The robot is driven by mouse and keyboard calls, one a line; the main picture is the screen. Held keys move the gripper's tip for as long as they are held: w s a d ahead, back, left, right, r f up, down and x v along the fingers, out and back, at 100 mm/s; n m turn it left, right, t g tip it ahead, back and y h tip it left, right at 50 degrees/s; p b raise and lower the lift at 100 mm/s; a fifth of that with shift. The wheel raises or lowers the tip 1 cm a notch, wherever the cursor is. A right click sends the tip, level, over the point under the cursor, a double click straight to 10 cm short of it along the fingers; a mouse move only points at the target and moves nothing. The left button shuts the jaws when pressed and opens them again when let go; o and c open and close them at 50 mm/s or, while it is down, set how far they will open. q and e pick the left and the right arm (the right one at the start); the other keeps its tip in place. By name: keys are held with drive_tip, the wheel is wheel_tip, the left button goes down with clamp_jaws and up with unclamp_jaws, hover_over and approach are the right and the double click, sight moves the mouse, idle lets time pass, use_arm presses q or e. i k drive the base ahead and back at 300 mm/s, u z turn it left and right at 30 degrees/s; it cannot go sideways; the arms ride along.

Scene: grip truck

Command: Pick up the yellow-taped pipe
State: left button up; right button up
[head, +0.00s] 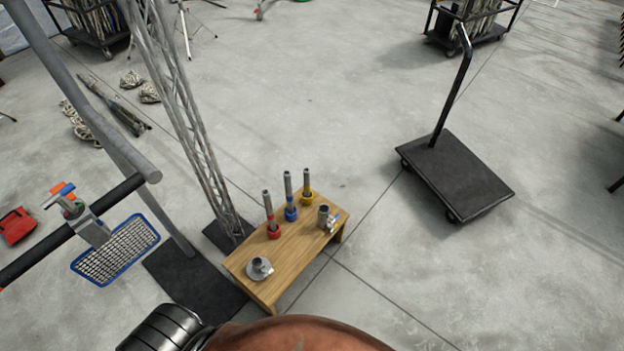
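The yellow-taped pipe (306,188) is a short grey pipe with a yellow band at its base. It stands upright at the far end of a low wooden table (270,288). A blue-taped pipe (290,197) stands upright just left of it, and a red-taped pipe (270,216) further left and nearer. Neither of my grippers shows in the head view. Nothing is seen holding any of the pipes.
On the table are a grey clamp fitting (324,216) near the right edge and a round flanged piece (260,269) at the near left. A lattice truss (180,100) and thick pole stand left. A flat black cart (455,178) stands right. Floor between cart and table is clear.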

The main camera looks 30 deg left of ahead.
sight(307, 173)
drive_tip(key=u, duration=0.35)
drive_tip(key=i, duration=0.7)
drive_tip(key=u, duration=0.85)
drive_tip(key=i, duration=0.4)
drive_tip(key=u, duration=0.4)
